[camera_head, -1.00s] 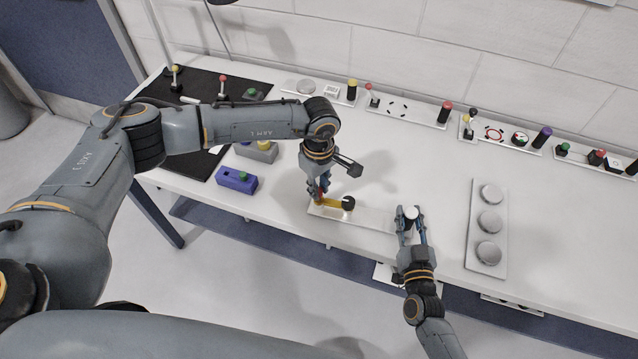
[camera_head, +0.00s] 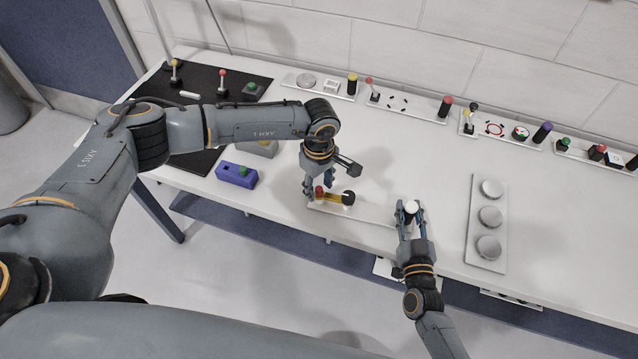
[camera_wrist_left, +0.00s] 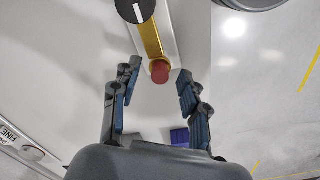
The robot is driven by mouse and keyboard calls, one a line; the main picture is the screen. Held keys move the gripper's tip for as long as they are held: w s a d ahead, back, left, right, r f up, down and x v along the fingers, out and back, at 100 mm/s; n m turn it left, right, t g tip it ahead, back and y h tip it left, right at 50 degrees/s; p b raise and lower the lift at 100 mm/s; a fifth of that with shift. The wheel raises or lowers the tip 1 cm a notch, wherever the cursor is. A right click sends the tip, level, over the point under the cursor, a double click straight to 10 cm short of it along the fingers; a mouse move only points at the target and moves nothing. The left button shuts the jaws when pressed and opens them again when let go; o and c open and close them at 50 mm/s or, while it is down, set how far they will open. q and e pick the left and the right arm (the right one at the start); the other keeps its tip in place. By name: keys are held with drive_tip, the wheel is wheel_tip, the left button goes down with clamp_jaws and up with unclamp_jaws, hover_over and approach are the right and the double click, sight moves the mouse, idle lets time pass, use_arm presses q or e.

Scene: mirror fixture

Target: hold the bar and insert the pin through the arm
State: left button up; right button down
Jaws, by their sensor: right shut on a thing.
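The yellow arm (camera_head: 333,197) lies on a white bar plate (camera_head: 375,212) near the table's front edge, with a black knob (camera_head: 348,198) at its right end. The red pin (camera_head: 320,191) stands at the arm's left end. The wrist view also shows the red pin (camera_wrist_left: 160,72) at the end of the yellow arm (camera_wrist_left: 149,40). My left gripper (camera_head: 312,190) is open, its fingers apart on either side of the pin without touching it.
A plate with three round silver discs (camera_head: 475,247) lies to the right. Several control panels line the wall. The middle of the table is clear.

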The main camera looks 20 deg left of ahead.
sight(319, 188)
use_arm(q)
wheel_tip(319, 188, up, 12)
idle(0.6)
drive_tip(key=shift+o, duration=0.4)
drive_tip(key=shift+o, duration=0.6)
